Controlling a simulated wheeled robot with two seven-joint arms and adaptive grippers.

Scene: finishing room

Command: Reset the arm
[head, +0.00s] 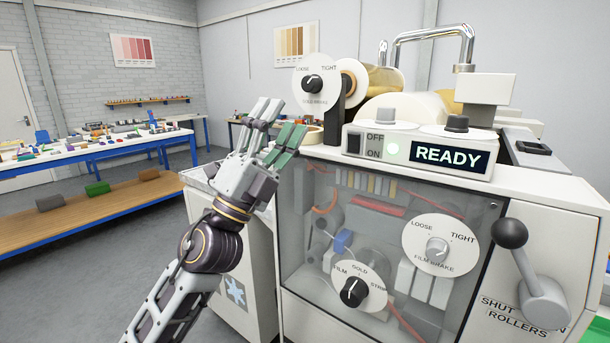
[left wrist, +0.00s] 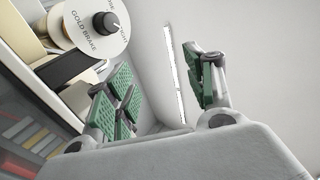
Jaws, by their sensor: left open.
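My left arm comes in from the lower left in the head view. My left gripper (head: 276,135) is raised in front of the machine's upper left corner, with nothing between its fingers. In the left wrist view its green-padded fingers (left wrist: 165,100) stand well apart. The machine (head: 390,240) has a clear front window, and its lit display (head: 450,156) reads READY. The gold brake dial (head: 313,84) is just above and right of the gripper; it also shows in the left wrist view (left wrist: 90,25). My right gripper is not in view.
The film brake dial (head: 440,245), the film/gold/strip knob (head: 356,290) and the black-knobbed roller lever (head: 525,262) are on the machine's front. A power switch (head: 354,144) sits left of the display. A blue-framed workbench (head: 90,152) stands at the far left, with grey floor between.

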